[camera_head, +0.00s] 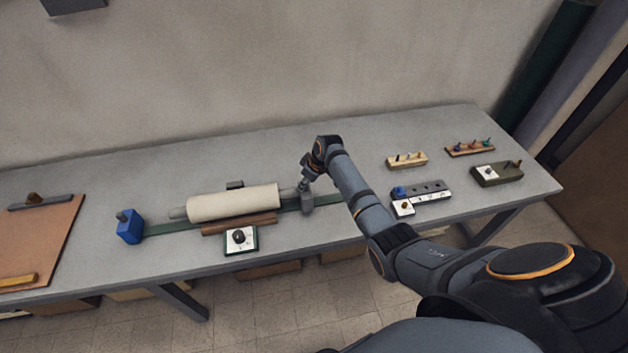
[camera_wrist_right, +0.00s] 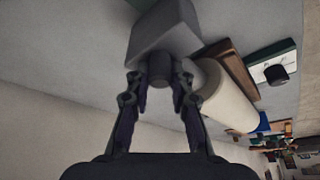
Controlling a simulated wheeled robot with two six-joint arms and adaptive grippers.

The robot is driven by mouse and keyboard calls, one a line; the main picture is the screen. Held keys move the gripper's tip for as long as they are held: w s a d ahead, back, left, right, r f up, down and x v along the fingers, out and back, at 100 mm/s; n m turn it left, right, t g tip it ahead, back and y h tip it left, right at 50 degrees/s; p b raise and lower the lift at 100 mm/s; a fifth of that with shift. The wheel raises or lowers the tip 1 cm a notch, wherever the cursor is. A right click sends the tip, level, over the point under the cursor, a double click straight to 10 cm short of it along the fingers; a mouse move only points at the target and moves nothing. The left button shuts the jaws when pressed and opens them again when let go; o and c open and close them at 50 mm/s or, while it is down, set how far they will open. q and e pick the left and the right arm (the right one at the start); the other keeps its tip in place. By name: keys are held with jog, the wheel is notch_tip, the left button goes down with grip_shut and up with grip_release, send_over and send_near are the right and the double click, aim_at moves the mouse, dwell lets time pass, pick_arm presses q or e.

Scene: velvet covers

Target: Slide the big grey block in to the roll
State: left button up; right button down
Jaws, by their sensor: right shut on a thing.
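The big grey block (camera_head: 307,206) stands on the green strip at the right end of the roll (camera_head: 233,203). My right gripper (camera_head: 304,184) comes down from above and is shut on the block's round grey knob. In the right wrist view the fingers (camera_wrist_right: 160,92) stand on both sides of the knob, with the grey block (camera_wrist_right: 165,38) beyond. The cream roll (camera_wrist_right: 228,100) lies beside it there. A short grey spindle end shows between the cream roll and the block; whether it touches the block is unclear. My left gripper is not in view.
A blue block (camera_head: 129,227) stands at the strip's left end. A brown bar (camera_head: 240,224) and a white plate with a dark knob (camera_head: 240,239) lie in front of the roll. Several small peg boards stand at right, and a brown board (camera_head: 38,240) lies at left.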

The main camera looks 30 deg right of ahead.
jog(key=shift+a, duration=0.2)
jog(key=c, duration=1.2)
grip_release()
jog(key=shift+a, duration=0.1)
jog(key=shift+d+r, duration=0.2)
jog(key=shift+r, duration=0.05)
jog(key=v, duration=1.1)
jog(key=shift+s+r, duration=0.1)
jog(key=shift+r, duration=0.1)
